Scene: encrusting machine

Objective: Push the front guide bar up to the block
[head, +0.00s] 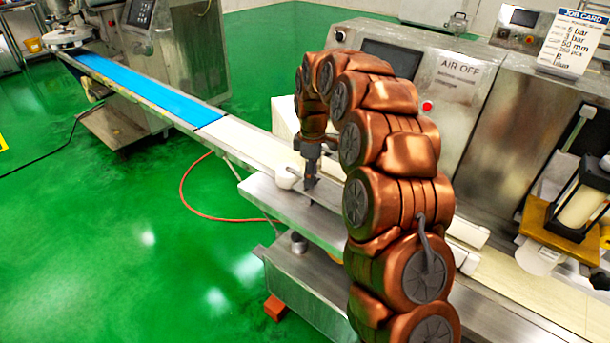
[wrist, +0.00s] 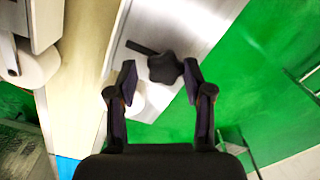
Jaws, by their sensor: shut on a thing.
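My gripper (head: 310,186) points down at the near edge of the conveyor in the head view. In the wrist view its two fingers (wrist: 158,75) stand on either side of a black star-shaped knob (wrist: 165,67), with a short dark lever (wrist: 140,47) beside it. A pale metal edge strip (wrist: 117,50), perhaps the front guide bar, runs between the cream belt (wrist: 82,60) and the steel plate (wrist: 190,22). I cannot make out the block for certain; my arm hides part of the belt in the head view.
A white roller end (head: 288,178) sits left of my gripper. The blue conveyor (head: 150,88) runs away to the upper left. A steel machine marked AIR OFF (head: 458,68) stands behind. An orange hose (head: 190,190) lies on the open green floor (head: 110,260).

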